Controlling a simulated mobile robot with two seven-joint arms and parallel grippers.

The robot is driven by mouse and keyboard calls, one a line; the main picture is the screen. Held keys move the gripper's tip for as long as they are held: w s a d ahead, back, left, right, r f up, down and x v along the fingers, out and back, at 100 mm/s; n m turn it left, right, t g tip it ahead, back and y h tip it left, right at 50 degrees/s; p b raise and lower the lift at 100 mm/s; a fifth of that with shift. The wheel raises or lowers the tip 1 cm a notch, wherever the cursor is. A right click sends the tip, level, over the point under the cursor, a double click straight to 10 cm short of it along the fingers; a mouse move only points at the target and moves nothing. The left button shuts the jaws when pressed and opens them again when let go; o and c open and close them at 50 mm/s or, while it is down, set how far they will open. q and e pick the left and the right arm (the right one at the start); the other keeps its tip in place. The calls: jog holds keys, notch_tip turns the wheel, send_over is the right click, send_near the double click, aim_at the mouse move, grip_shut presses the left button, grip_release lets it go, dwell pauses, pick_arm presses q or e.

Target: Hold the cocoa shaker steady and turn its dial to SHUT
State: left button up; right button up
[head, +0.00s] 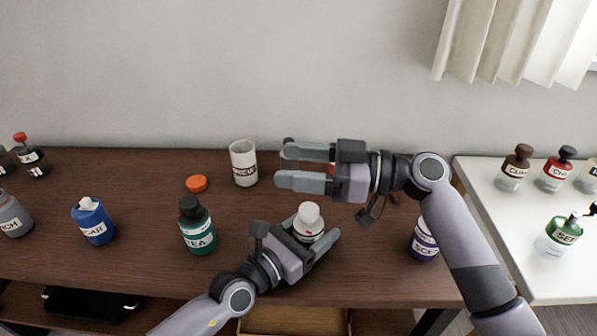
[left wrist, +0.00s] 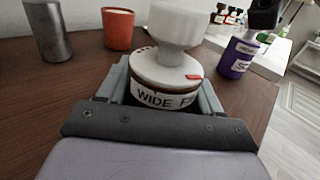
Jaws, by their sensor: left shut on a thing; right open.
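The cocoa shaker (head: 309,218) has a white knob-like dial on top and stands upright on the brown table. My left gripper (head: 314,236) is shut around its body. In the left wrist view the dial (left wrist: 168,65) carries a red mark, above a white label band (left wrist: 165,98) reading "WIDE F…"; the rest of the band's lettering is hidden. I see no SHUT word. My right gripper (head: 284,166) is open and empty, behind the shaker in the head view, its fingers pointing left and apart from the dial.
A white cup (head: 243,163) stands left of my right gripper. A teal bottle (head: 196,228), a blue bottle (head: 92,222) and an orange lid (head: 196,183) are to the left. A purple bottle (head: 423,240) stands right.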

pick_arm(q)
jog(key=o, duration=1.2)
jog(key=shift+s+a, duration=0.1)
